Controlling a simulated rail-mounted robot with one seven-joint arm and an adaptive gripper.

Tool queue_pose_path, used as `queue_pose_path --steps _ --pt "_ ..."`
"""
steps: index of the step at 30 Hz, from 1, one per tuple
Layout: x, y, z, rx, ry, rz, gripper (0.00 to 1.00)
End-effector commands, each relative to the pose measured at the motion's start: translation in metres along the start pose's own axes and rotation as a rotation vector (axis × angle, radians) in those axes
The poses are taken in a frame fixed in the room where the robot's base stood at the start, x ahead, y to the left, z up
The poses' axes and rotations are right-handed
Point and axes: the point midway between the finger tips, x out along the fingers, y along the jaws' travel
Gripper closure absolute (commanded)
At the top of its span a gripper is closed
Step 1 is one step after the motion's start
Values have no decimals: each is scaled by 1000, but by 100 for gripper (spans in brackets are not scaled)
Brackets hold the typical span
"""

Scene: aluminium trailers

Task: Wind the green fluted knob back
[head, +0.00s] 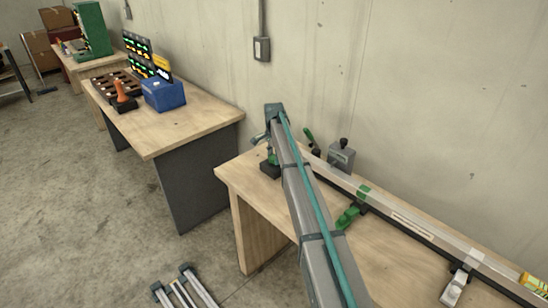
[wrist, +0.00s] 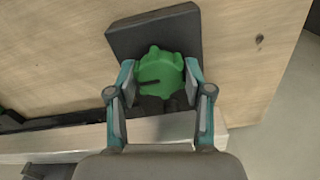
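The green fluted knob (wrist: 160,72) stands on a dark square base (wrist: 125,38) on the wooden bench, with a dark line across its top. My gripper (wrist: 160,68) straddles the knob, with a finger against its left and right edges. The finger pads appear to touch it, with no clear gap on either side. In the head view, the knob (head: 272,159) shows small below the end of my arm, partly hidden by it.
A long rail (head: 400,215) with green and grey clamps runs along the bench (head: 237,175) by the wall. A grey block with a black knob (head: 341,155) stands behind my arm. Another bench (head: 200,110) at left holds a blue box (head: 163,95) and an orange cone (head: 121,92).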

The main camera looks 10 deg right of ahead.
Motion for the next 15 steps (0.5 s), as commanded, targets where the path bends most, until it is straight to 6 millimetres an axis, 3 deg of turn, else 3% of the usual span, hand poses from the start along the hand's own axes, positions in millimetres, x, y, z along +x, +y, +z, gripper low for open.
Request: queue_pose_path --steps 1,3,15 --pt "0 0 0 0 0 1 74" --pt "0 0 0 0 0 1 84" --pt "1 0 0 -76 0 1 84"
